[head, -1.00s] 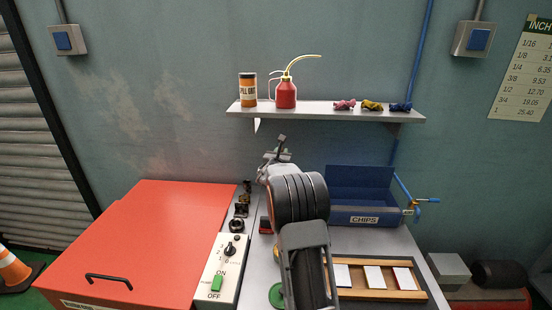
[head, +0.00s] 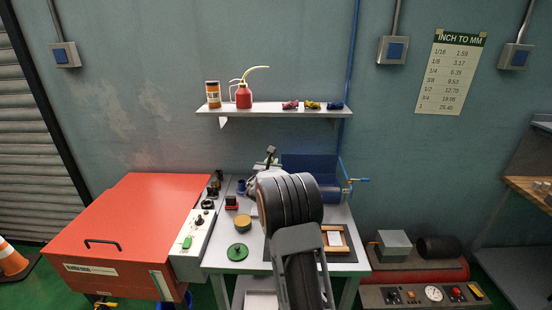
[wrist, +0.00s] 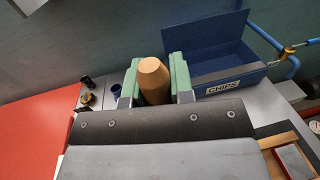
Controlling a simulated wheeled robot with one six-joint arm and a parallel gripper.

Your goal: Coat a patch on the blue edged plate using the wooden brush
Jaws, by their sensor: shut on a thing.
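In the wrist view my gripper (wrist: 154,82) has green-padded fingers closed on the tan wooden brush (wrist: 153,72). Only its rounded wooden end shows; its bristles are hidden. In the head view my arm covers most of the gripper and the brush. A wooden rack (head: 337,250) with pale plates lies on the bench, partly behind my arm. One pale plate (head: 334,238) shows in it. The wrist view shows a red-edged plate (wrist: 294,160) in the rack at the lower right. I cannot make out the blue edged plate.
A blue CHIPS bin (head: 312,166) stands at the bench's back. A green disc (head: 237,252), a yellow-topped round container (head: 243,223) and a red block (head: 232,203) are left of my arm. A red cabinet (head: 125,230) stands left; a shelf (head: 270,110) hangs above.

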